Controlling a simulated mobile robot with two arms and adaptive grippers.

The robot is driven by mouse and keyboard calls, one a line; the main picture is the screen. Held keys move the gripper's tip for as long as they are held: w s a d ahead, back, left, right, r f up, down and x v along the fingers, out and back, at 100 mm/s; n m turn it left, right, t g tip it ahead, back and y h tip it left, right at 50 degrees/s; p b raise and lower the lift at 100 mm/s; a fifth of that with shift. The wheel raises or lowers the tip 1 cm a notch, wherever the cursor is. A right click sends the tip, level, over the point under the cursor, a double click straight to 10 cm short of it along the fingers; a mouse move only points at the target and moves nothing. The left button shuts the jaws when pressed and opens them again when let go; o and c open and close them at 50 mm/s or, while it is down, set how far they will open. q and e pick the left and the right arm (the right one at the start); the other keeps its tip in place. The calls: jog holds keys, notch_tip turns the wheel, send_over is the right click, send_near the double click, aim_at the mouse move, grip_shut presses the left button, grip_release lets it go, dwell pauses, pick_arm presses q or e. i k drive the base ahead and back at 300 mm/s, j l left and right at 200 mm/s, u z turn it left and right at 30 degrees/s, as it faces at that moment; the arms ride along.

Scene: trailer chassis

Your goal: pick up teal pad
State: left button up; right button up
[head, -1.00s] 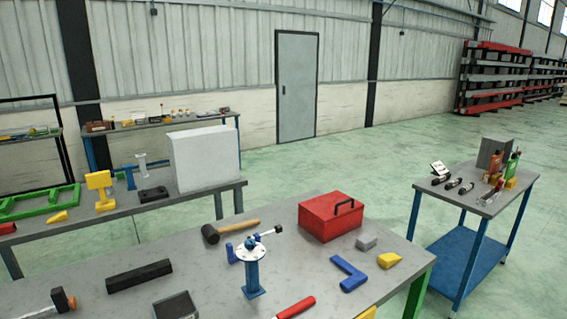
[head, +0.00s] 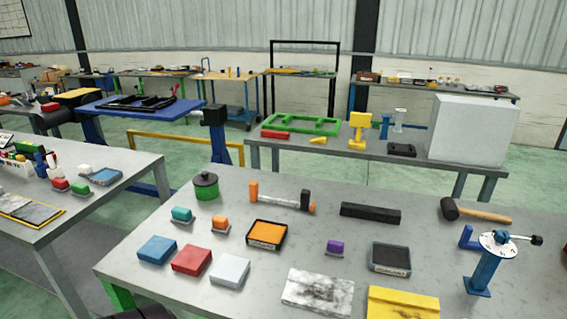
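A small teal pad (head: 181,213) sits on a thin grey base, on the left part of the near grey table (head: 345,256). It lies in front of a green lidded pot (head: 206,187) and left of a similar orange pad (head: 220,223). A similar purple pad (head: 335,247) is further right. Neither of my grippers shows in the head view.
Blue (head: 157,249), red (head: 192,260) and white (head: 230,270) flat blocks lie in front of the teal pad. An orange-topped black tray (head: 267,234) is to its right. Another cluttered table (head: 125,167) stands at left, with a floor gap between.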

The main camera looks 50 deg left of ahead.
aim_at(181, 215)
jog(key=u, duration=2.35)
